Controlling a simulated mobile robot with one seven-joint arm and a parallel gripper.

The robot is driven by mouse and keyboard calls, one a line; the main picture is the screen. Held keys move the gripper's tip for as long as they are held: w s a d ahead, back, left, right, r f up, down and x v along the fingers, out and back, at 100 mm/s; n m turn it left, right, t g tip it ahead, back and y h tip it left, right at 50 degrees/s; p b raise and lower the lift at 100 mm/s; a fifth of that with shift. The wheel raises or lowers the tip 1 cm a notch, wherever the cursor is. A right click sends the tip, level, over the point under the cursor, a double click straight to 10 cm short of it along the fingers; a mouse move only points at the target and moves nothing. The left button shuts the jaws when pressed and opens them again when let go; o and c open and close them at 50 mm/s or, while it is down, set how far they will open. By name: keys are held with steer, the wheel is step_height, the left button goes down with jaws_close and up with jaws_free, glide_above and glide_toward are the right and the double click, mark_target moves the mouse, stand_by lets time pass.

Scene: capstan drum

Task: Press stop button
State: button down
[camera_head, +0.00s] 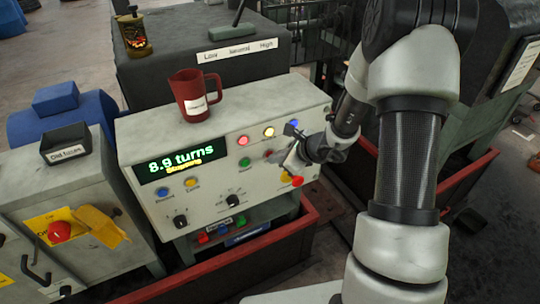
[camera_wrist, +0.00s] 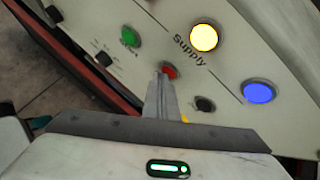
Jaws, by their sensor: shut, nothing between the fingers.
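The red button (camera_wrist: 170,71), which I take as the stop button, sits on the pale control panel (camera_wrist: 255,40) beside the green start button (camera_wrist: 131,36). My gripper (camera_wrist: 161,76) is shut and empty, its fingertips at the left edge of the red button and partly covering it. I cannot tell whether they touch it. In the head view my gripper (camera_head: 280,158) is close to the panel front, right of the green start button (camera_head: 245,162). The display (camera_head: 181,161) shows "8.9 turns" with a smaller yellow line that seems to read "Stopping".
A yellow lamp (camera_wrist: 204,37) and a blue lamp (camera_wrist: 258,92) sit nearby. A red jug (camera_head: 195,95) stands on the console. Knobs and a red-and-yellow control (camera_head: 292,180) are on the panel. An old fuses box (camera_head: 66,143) stands on the left cabinet.

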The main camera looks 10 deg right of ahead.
steer(key=shift+s+d+b, duration=0.25)
steer(key=shift+s+b, duration=0.2)
steer(key=shift+s, duration=0.3)
steer(key=s, duration=0.1)
steer(key=s+d+b, duration=0.1)
steer(key=s, duration=0.1)
steer(key=s+b, duration=0.1)
steer(key=shift+s+d, duration=0.25)
steer(key=shift+s, duration=0.15)
stand_by(0.6)
